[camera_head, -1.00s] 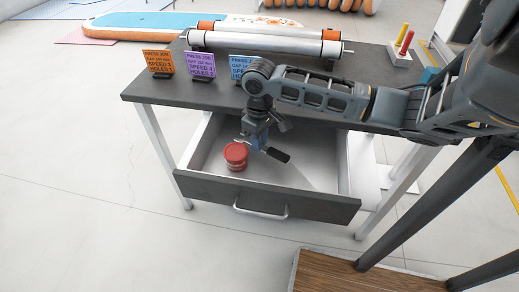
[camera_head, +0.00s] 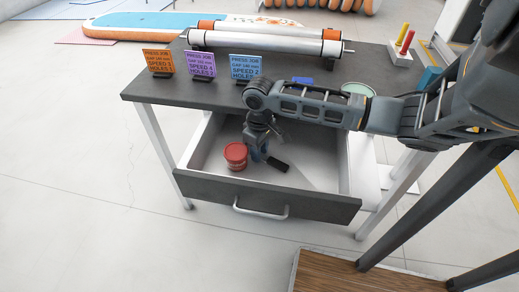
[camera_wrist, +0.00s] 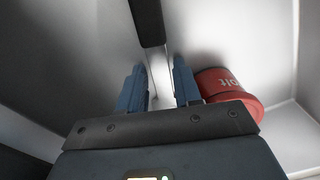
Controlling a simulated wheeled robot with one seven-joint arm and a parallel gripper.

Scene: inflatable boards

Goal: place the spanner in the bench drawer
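The spanner has a black handle (camera_head: 278,165) and a thin silver shank, which shows in the wrist view (camera_wrist: 156,62). My gripper (camera_head: 258,153) is down inside the open bench drawer (camera_head: 315,165). In the wrist view my blue fingers (camera_wrist: 159,90) stand on either side of the spanner's shank and appear shut on it. The handle points away from the fingers, towards the drawer's front right in the head view. The spanner's far end is hidden by my gripper. Whether it touches the drawer floor is unclear.
A red round tin (camera_head: 236,154) stands in the drawer just left of my gripper, close beside the right finger in the wrist view. The drawer's right part is clear. The dark bench top (camera_head: 180,88) overhangs behind, carrying signs and rollers (camera_head: 265,42).

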